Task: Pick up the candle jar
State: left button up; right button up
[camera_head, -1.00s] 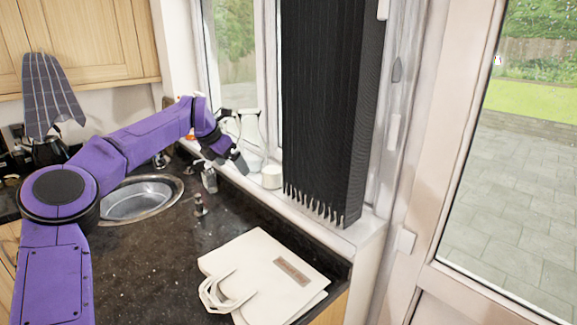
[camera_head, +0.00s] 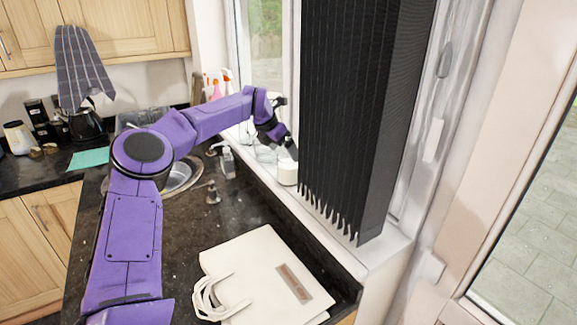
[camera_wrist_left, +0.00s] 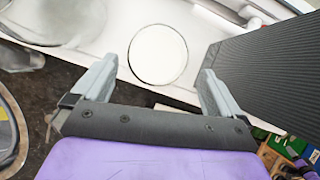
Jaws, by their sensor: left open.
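The candle jar (camera_head: 287,173) is a short white cylinder on the white window sill, just left of the black blind's lower end. In the left wrist view the candle jar (camera_wrist_left: 158,54) shows from above as a pale disc with a thin dark rim. My left gripper (camera_head: 291,151) is over the jar's top in the head view. In the wrist view my left gripper (camera_wrist_left: 158,72) is open, with one finger on each side of the disc and nothing held. I cannot tell the height gap to the jar. My right gripper is not in view.
The black blind (camera_head: 352,110) hangs close to the right of the jar. Clear glassware (camera_head: 262,152) stands to its left on the sill. A soap dispenser (camera_head: 228,162), the sink (camera_head: 182,177) and a white bag (camera_head: 262,280) are on the dark counter, with bare counter between.

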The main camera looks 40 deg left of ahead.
aim_at(289, 157)
pick_arm(q)
jog(key=p+x, duration=0.3)
jog(key=x, duration=0.2)
jog(key=shift+w+a, duration=0.1)
jog(key=shift+w, duration=0.15)
jog(key=shift+f, duration=0.3)
jog(key=c, duration=0.9)
jog(key=shift+c, duration=0.9)
jog(key=shift+w+r, duration=0.1)
jog(key=shift+r, duration=0.05)
